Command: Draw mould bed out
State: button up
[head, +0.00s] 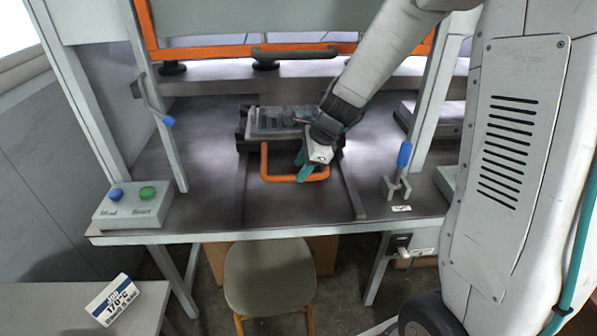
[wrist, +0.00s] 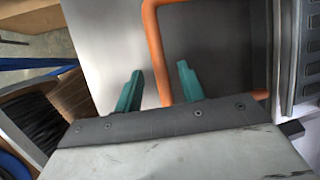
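The mould bed (head: 283,120) is a dark, ribbed block lying at the back of the press table, between two dark rails. An orange U-shaped handle (head: 264,162) sticks out from its front side. My gripper (head: 303,171) reaches down at the right part of the handle. In the wrist view, my gripper's two teal fingers (wrist: 160,69) are apart, with the orange handle bar (wrist: 153,40) between them and visible gaps on both sides. The bed's ribbed edge (wrist: 302,50) shows at the right there. My wrist hides part of the handle and the bed's right side.
The rails (head: 350,190) run clear to the table's front edge. A button box (head: 133,204) with blue and green buttons stands front left. A blue-tipped lever (head: 403,160) stands at the right. A stool (head: 268,275) is below the table. An orange-edged frame (head: 240,51) hangs above.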

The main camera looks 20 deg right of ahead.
jog(key=shift+x, duration=1.3)
grip_shut()
jog(key=shift+s, duration=0.1)
